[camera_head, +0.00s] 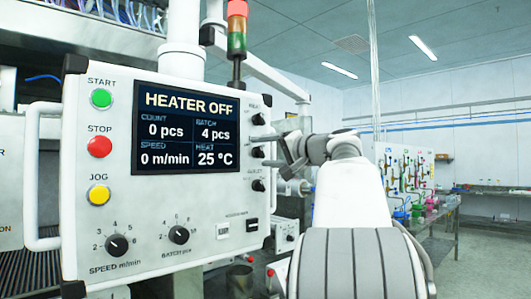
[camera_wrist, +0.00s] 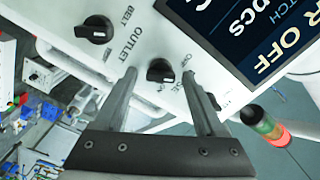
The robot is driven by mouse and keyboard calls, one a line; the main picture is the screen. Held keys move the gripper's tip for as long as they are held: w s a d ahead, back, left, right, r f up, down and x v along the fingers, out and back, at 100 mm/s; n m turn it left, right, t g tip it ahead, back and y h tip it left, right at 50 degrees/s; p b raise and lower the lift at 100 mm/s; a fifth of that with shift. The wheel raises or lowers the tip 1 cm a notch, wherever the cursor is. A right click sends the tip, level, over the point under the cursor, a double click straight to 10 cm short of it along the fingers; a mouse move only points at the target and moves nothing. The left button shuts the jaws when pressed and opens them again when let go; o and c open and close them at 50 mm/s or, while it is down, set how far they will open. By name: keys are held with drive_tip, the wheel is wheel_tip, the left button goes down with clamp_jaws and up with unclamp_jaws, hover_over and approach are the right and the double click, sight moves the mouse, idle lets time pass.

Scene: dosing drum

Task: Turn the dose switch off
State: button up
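The dose switch is the middle black knob (camera_head: 257,152) in the column right of the display on the white control panel (camera_head: 150,215). In the wrist view the dose switch (camera_wrist: 160,70) shows between my fingertips, its label partly hidden; letters like "SE" and "ON" show beside it. Its exact pointer setting is too small to read surely. My gripper (camera_wrist: 159,73) is open, one finger on each side of the knob. In the head view my gripper (camera_head: 282,152) is at the panel's right edge, close to the knob. I cannot tell whether the fingers touch it.
The outlet knob (camera_wrist: 97,30) sits beside the dose switch, below it on the panel; another knob (camera_head: 258,119) sits above. The display (camera_head: 187,130) reads HEATER OFF. Start, stop and jog buttons are at left. A signal lamp (camera_head: 237,25) stands above. A bench (camera_head: 490,190) is far right.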

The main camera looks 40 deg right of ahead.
drive_tip(key=s+d+b, duration=0.1)
drive_tip(key=s, duration=1.6)
drive_tip(key=shift+s+d, duration=0.2)
drive_tip(key=shift+w, duration=0.1)
